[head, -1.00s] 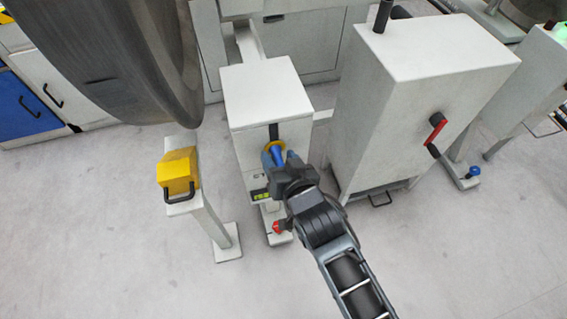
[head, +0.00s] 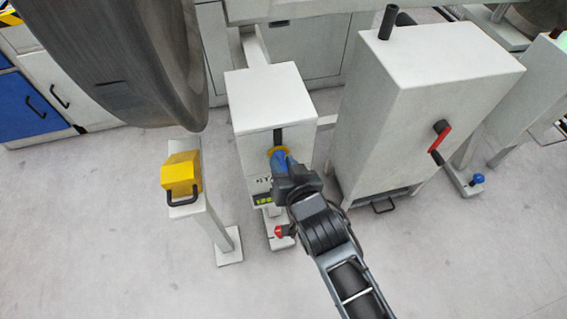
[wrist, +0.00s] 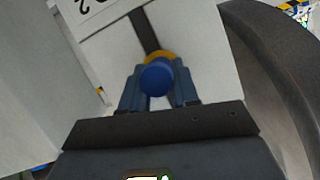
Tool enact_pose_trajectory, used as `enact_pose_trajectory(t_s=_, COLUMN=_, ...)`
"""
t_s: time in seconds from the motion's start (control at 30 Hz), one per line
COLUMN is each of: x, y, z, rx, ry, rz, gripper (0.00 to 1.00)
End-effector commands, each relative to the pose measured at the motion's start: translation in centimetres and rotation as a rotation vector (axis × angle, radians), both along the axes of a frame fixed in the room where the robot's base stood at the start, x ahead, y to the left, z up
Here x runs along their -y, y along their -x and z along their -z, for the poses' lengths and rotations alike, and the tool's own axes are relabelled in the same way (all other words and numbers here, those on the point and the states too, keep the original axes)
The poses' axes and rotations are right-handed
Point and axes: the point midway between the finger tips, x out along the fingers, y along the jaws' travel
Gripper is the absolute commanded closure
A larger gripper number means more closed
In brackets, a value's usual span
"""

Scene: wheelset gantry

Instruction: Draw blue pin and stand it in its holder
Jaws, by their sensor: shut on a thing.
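The blue pin (wrist: 157,78) shows its round head end-on in the wrist view, in front of a yellow ring (wrist: 160,57) on the white box (head: 272,97). In the head view the blue pin (head: 284,161) is partly covered by my gripper (head: 287,168). My gripper's two blue-grey fingers (wrist: 157,88) are on either side of the pin head, shut on it. The pin's shaft is hidden, so I cannot tell how deep it sits in the ring. I cannot make out the pin's holder for certain.
A yellow block with a black handle (head: 181,176) stands on a post to the left. A large white cabinet with a red crank (head: 439,142) stands close on the right. A big grey wheel (head: 125,60) is at the upper left. Open floor lies in front.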

Motion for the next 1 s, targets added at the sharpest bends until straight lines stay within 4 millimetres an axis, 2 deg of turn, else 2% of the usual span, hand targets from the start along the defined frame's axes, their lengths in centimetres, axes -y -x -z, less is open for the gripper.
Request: enact_pose_trajectory(t_s=1.0, x=1.3, y=4.5, z=0.1, rx=-0.003, ry=0.001, rz=0.000, gripper=1.00)
